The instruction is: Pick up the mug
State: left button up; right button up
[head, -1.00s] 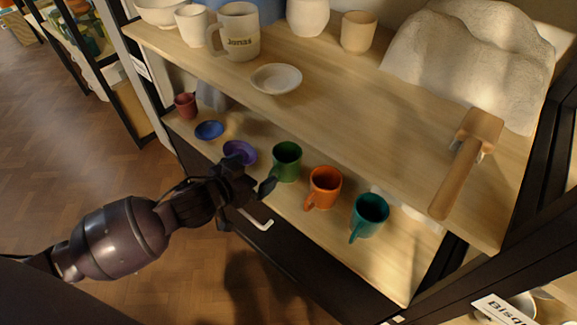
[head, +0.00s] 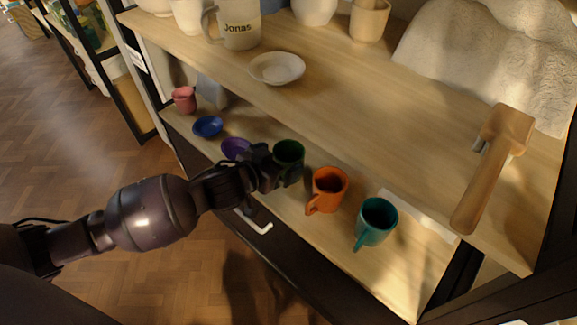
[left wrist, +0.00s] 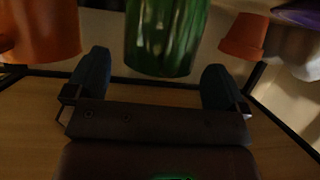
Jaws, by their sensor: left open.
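A green mug (head: 289,150) stands on the lower shelf, between a purple bowl and an orange mug (head: 328,188). A teal mug (head: 374,222) stands farther right. A white mug marked "Jonas" (head: 240,28) is on the upper board. My left gripper (head: 284,174) is at the front of the green mug and hides its lower part. In the left wrist view the green mug (left wrist: 167,35) shows between and just beyond the two spread fingers of my left gripper (left wrist: 155,72). The fingers are not closed on it. My right gripper is not seen.
The purple bowl (head: 235,147), a blue bowl (head: 208,126) and a pink cup (head: 184,99) stand to the left. A drawer handle (head: 258,225) is below.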

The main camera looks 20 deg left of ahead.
pick_arm(q)
jog(key=shift+x, duration=0.8)
jog(key=shift+w+f, duration=0.1)
jog(key=shift+w, duration=0.05)
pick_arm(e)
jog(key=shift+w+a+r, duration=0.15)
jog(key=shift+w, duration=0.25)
